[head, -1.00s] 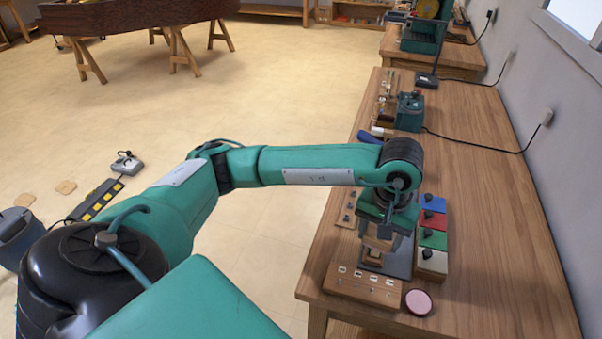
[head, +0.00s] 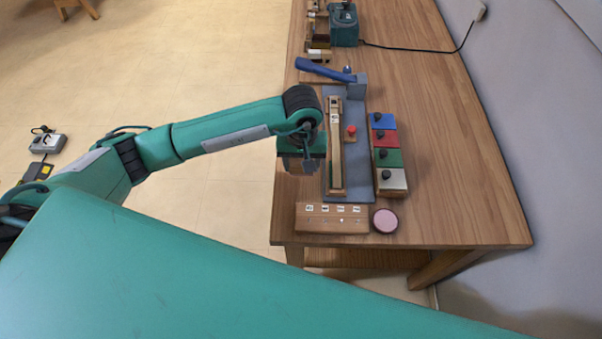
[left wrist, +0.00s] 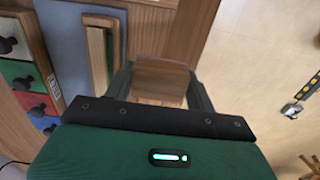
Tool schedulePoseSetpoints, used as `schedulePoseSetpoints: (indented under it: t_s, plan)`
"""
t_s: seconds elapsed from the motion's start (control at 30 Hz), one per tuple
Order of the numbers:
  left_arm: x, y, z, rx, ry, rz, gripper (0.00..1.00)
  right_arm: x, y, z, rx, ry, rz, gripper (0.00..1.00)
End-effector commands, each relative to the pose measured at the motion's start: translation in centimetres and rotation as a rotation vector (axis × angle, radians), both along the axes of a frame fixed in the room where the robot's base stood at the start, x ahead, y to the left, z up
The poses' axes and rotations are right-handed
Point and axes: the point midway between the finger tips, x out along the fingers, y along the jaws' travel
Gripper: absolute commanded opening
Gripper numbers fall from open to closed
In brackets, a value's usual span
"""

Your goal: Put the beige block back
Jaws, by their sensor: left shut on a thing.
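The beige block (head: 391,180) has a black knob and sits at the near end of a wooden rack (head: 393,193). In the left wrist view it shows at the left edge (left wrist: 11,40). My left gripper (head: 299,162) is left of the grey plate, near the table's left edge. In the left wrist view its fingers (left wrist: 160,84) are shut on a brown wooden block (left wrist: 161,76). The arm partly hides that block in the head view. I cannot tell whether it touches the table. My right gripper is not in view.
Green (head: 387,158), red (head: 385,139) and blue (head: 382,121) knobbed blocks fill the rack. A blue lever (head: 320,70) stands behind. A labelled wooden strip (head: 331,218) and pink disc (head: 385,221) are in front. Table's right side is clear.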

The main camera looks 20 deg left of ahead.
Motion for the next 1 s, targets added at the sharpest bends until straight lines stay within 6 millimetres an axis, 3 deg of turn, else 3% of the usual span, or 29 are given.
schedulePoseSetpoints:
  t_s: [0.1, 0.37, 0.6, 0.97, 1.0]
  plan:
    - [-0.1, 0.0, -1.8, 0.0, 0.001, 0.0, 0.22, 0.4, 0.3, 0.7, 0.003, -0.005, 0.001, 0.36]
    - [0.0, 0.0, -3.9, 0.0, 0.0, 0.001, 0.22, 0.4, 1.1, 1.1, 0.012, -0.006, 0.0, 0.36]
    - [0.0, 0.0, -7.1, 0.0, 0.0, 0.001, 0.22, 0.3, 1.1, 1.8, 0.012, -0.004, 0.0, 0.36]
    - [0.1, 0.0, -7.6, 0.0, -0.003, 0.0, 0.22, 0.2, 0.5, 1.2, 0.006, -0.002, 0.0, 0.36]
    - [0.1, 0.0, -7.6, 0.0, -0.002, 0.0, 0.58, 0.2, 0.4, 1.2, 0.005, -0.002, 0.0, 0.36]
